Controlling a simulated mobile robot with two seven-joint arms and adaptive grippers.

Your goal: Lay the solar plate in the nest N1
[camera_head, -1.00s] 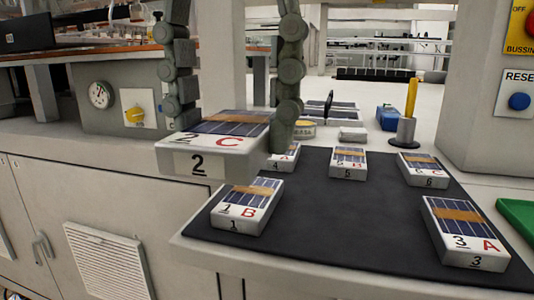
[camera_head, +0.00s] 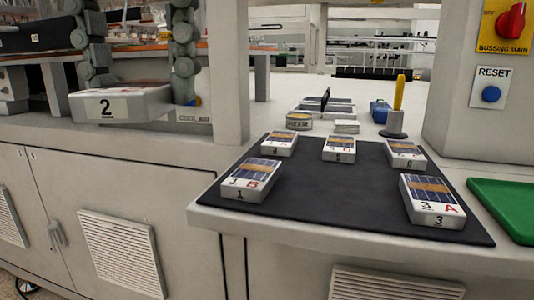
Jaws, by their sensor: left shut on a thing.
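The solar plate, a white block marked 2 (camera_head: 108,107), is held up at the left of the head view, above the grey cabinet. Its numbered front faces me, and its top is seen nearly edge-on. My left gripper (camera_head: 138,90) is shut on it, with one grey jointed finger at its back left and one at its right end. The fingertips are partly hidden by the plate. My right gripper is not in view. I cannot make out a nest marked N1.
A black mat (camera_head: 330,208) on the bench carries several similar blocks, including block 1 (camera_head: 250,180) and block 3 (camera_head: 432,200). A green tray (camera_head: 505,207) lies right, below a switch pillar (camera_head: 470,125).

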